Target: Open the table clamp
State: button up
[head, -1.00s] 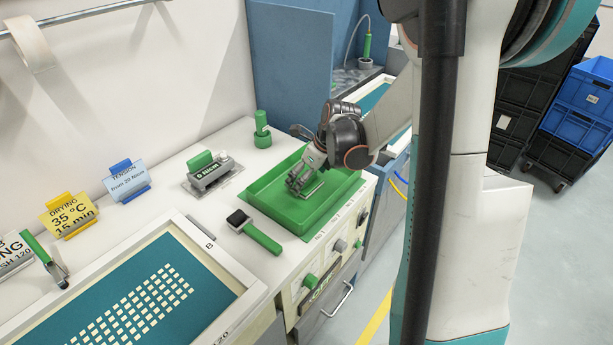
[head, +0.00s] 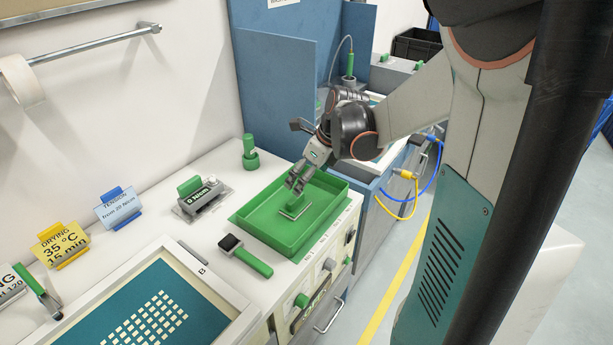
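My gripper (head: 295,184) is over the green tray (head: 262,243), with its fingers a little apart and pointing down. Just below the fingertips, a small green-handled piece with a square metal frame (head: 296,208) rests in the tray. I see no gap clear enough to tell whether the fingers touch it. A green-handled lever with a metal end (head: 38,290) stands at the left, beside the teal screen; it may be the table clamp, but I cannot tell for sure. My gripper is far to the right of it.
A digital gauge (head: 204,196) and a green cylinder (head: 250,155) stand behind. The framed teal screen (head: 150,310) fills the front left. A blue partition (head: 278,85) rises behind the tray.

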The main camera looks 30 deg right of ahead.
aim_at(18, 267)
jog(key=u, duration=1.25)
